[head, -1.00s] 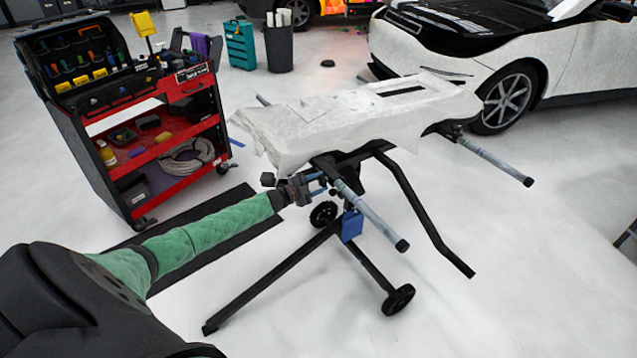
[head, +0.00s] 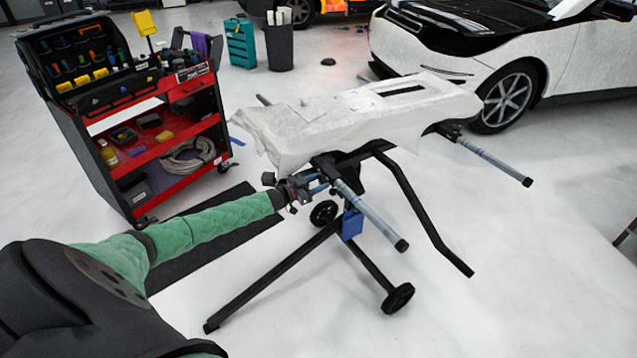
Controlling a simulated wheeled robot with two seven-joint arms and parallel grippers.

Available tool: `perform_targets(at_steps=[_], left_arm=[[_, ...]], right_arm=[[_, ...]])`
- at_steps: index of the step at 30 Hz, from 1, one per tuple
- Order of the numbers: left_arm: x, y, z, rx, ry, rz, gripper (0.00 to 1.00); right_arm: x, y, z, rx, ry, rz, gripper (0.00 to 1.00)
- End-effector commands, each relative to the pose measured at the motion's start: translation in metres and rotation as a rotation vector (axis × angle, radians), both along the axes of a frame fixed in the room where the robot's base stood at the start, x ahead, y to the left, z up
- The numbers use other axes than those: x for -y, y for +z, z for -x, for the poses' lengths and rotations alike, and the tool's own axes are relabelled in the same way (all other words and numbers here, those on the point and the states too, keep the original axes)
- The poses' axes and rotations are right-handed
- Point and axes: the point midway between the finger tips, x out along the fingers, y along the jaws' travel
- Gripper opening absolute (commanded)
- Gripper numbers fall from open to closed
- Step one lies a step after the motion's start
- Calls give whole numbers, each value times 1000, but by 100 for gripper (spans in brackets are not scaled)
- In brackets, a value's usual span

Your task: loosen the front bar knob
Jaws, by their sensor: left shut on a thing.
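The work stand (head: 343,218) is black, with wheels and angled legs, and carries a long panel covered in white wrap (head: 350,118). A grey-blue front bar (head: 372,215) sticks out from the stand toward the lower right, with a black end cap. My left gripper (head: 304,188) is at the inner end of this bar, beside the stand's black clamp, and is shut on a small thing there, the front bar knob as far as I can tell. The knob itself is mostly hidden by the fingers. My right gripper is not in view.
A second bar (head: 495,160) sticks out at the stand's right end. A red and black tool cart (head: 150,155) stands at the left on the floor near a dark mat (head: 205,250). A white car (head: 560,60) is behind at the right.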

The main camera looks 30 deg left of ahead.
Motion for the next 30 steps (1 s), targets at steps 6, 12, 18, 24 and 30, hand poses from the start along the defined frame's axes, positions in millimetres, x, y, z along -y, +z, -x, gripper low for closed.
perform_targets(at_steps=[6,12,18,24,30], left_arm=[[-2,-1,0,-25,2,51,21],[-2,-1,0,-32,2,64,21],[-2,-1,0,-32,2,64,21],[-2,-1,0,-32,2,63,63],[-1,0,0,-30,1,64,65]], right_arm=[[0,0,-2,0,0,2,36],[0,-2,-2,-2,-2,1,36],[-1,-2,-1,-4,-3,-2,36],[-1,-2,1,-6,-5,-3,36],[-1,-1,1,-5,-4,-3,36]])
